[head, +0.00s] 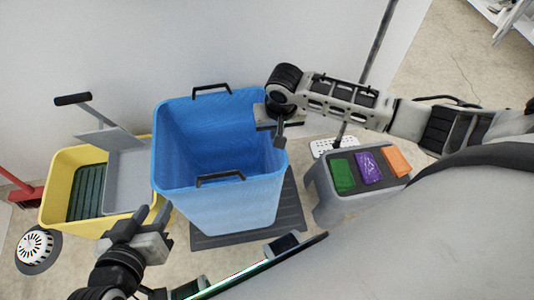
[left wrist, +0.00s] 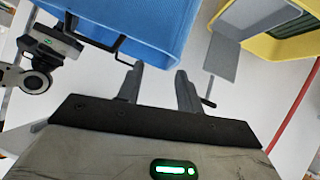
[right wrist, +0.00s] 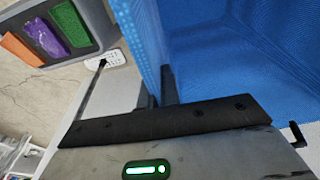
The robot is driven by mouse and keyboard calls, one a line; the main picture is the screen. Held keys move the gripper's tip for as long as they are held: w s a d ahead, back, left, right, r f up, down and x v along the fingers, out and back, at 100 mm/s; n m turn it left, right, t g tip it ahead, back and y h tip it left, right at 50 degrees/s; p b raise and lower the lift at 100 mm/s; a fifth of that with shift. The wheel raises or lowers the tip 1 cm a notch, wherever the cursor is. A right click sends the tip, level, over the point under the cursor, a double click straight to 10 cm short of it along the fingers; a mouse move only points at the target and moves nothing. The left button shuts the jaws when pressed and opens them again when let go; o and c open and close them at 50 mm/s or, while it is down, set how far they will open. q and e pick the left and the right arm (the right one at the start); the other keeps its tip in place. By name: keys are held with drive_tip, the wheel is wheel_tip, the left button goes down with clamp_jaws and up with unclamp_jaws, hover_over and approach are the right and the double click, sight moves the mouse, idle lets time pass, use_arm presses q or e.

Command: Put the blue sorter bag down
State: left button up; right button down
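The blue sorter bag (head: 232,205) is a tall open-topped bag with two black handles, upright in the middle of the head view. It is over a dark grey mat or base (head: 290,212); I cannot tell whether its bottom touches it. My right gripper (head: 280,132) is at the bag's right rim. In the right wrist view its fingers (right wrist: 160,92) are close together, with the bag's wall (right wrist: 143,40) between them. My left gripper (head: 152,222) is near the bag's near left side. In the left wrist view its fingers (left wrist: 158,85) are apart and empty, below the bag (left wrist: 150,25).
A yellow bin (head: 62,198) with a grey dustpan-like piece stands left. A grey box (head: 345,205) with green, purple and orange items stands right. A round white-topped thing (head: 36,250) is at the lower left. A white wall is behind the bag.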

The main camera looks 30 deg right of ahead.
wheel_tip(320, 180, down, 5)
drive_tip(key=shift+r+b, duration=0.15)
drive_tip(key=shift+b, duration=0.8)
use_arm(q)
drive_tip(key=shift+w+d+r+t+h, duration=0.1)
drive_tip(key=shift+d+r+t+h, duration=0.1)
drive_tip(key=shift+r+t, duration=0.15)
drive_tip(key=shift+w+d+r+t+h, duration=0.1)
drive_tip(key=shift+r+t+h, duration=0.15)
drive_tip(key=shift+r, duration=0.2)
use_arm(e)
drive_tip(key=shift+w, duration=0.1)
drive_tip(key=c, duration=2)
unclamp_jaws()
drive_tip(key=shift+f, duration=0.2)
drive_tip(key=shift+c, duration=0.2)
drive_tip(key=o, duration=0.4)
use_arm(q)
drive_tip(key=shift+f, duration=0.1)
